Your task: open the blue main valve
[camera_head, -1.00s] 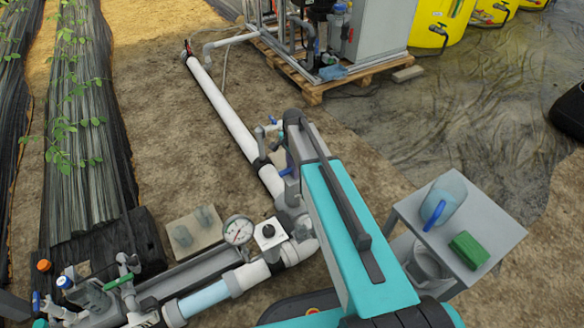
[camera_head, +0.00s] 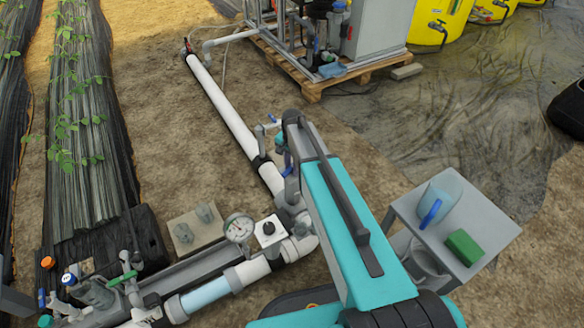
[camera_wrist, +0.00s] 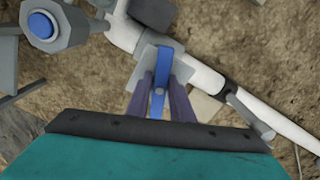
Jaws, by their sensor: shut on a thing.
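The blue main valve shows in the wrist view as a blue lever handle (camera_wrist: 160,72) on a grey body set in the white pipe. My gripper (camera_wrist: 160,98) has its two fingers on either side of this lever and is shut on it. The lever lies between the fingers and runs nearly up and down in the picture. In the head view a small piece of blue (camera_head: 287,171) shows at the left edge of my arm. My arm hides the fingers and most of the valve there.
The white pipe (camera_head: 222,105) runs back to a palletised skid (camera_head: 315,88).

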